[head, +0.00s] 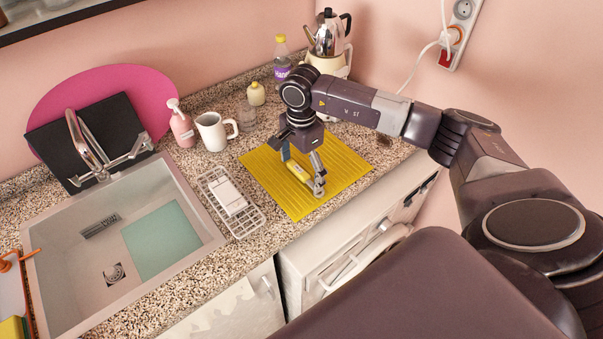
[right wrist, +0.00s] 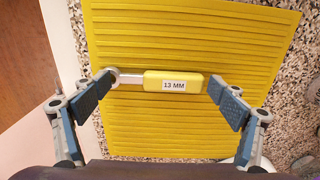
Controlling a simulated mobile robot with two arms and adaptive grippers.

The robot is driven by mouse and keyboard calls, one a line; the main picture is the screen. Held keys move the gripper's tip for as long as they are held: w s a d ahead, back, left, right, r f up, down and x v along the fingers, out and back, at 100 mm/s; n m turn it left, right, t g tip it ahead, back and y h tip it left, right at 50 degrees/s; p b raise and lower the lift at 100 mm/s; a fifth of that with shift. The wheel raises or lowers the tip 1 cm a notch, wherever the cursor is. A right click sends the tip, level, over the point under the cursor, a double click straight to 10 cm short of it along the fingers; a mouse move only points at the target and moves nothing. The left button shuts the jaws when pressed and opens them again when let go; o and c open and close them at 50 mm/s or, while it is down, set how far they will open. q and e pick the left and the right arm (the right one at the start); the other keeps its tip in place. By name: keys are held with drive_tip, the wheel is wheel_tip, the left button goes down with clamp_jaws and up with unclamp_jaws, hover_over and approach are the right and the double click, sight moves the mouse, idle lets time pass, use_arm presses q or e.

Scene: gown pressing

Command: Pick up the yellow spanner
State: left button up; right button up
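The yellow spanner (right wrist: 172,82) lies on the ribbed yellow mat, its handle labelled "13 MM" and its silver shaft and ring end pointing left in the right wrist view. Its handle also shows in the head view (head: 298,172). My right gripper (right wrist: 162,84) is open wide, pointing down over the mat, with one fingertip by the ring end and the other by the handle's end. I cannot tell if the fingertips touch the spanner. In the head view the right gripper (head: 303,169) partly hides it. My left gripper is not in view.
The mat (head: 335,165) lies on a speckled counter. A white rack (head: 247,222) sits left of it, then the sink (head: 70,290). A white mug (head: 213,132), pink soap bottle (head: 181,125) and kettle (head: 327,40) stand behind. The mat's right part is clear.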

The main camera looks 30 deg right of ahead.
drive_tip(key=c, duration=1.2)
drive_tip(key=shift+s+f, duration=0.1)
drive_tip(key=shift+f, duration=0.05)
drive_tip(key=shift+c, duration=0.3)
drive_tip(key=shift+s, duration=0.1)
drive_tip(key=c, duration=0.5)
drive_tip(key=r+b, duration=0.1)
drive_tip(key=r, duration=0.3)
drive_tip(key=r+b, duration=0.1)
drive_tip(key=r, duration=0.4)
drive_tip(key=r+b, duration=0.2)
drive_tip(key=r, duration=0.3)
drive_tip(key=shift+w, duration=0.25)
drive_tip(key=shift+c, duration=0.2)
wheel_tip(320, 180, up, 5)
hover_over(301, 174)
drive_tip(key=shift+d+r, duration=0.1)
drive_tip(key=shift+r, duration=0.6)
